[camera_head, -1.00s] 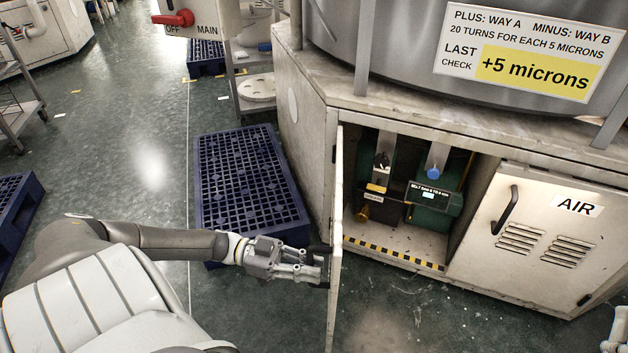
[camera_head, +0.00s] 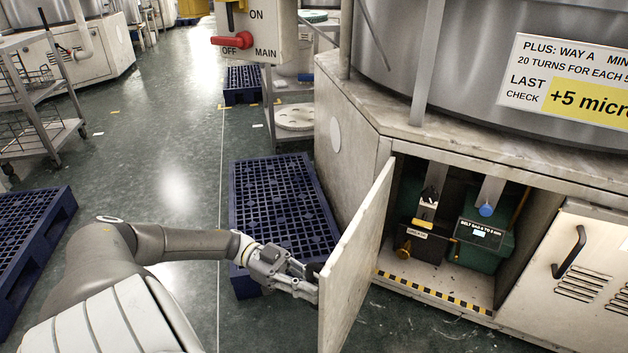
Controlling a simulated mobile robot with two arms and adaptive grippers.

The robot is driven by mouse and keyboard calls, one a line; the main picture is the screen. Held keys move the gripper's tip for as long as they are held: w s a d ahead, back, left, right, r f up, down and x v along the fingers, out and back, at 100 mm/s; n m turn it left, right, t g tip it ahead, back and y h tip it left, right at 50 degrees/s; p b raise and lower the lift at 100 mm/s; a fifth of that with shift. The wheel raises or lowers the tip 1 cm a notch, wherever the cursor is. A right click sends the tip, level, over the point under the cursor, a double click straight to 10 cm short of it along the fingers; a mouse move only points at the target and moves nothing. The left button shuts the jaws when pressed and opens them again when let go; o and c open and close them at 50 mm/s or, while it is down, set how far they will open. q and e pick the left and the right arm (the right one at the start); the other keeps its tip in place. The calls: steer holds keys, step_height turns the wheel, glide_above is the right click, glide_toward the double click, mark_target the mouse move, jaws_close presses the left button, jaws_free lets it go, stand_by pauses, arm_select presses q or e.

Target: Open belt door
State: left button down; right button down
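The belt door (camera_head: 357,262) is a pale, worn cabinet door hinged at the left side of the cabinet opening. It stands swung well out, and its inner face is toward me. Inside the opening are a dark green unit with a label starting "BELT" (camera_head: 484,245), a blue knob (camera_head: 487,209) and a brass-coloured fitting (camera_head: 404,249). My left gripper (camera_head: 311,284) is at the outer side of the door, near its free edge, with its fingers at the dark handle (camera_head: 314,270). The door partly hides the handle and fingertips. My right gripper is out of view.
A blue pallet (camera_head: 272,200) lies on the floor behind my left gripper, and another (camera_head: 36,235) is at the far left. A closed door with a black handle (camera_head: 570,252) is right of the opening. A red main switch (camera_head: 232,41) hangs above.

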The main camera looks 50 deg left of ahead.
arm_select(q)
steer(key=shift+a, duration=0.15)
steer(key=c, duration=1.5)
jaws_free()
steer(key=shift+o, duration=0.2)
steer(key=shift+a, duration=0.1)
steer(key=v, duration=1.1)
steer(key=shift+s+a, duration=0.2)
steer(key=shift+a, duration=0.2)
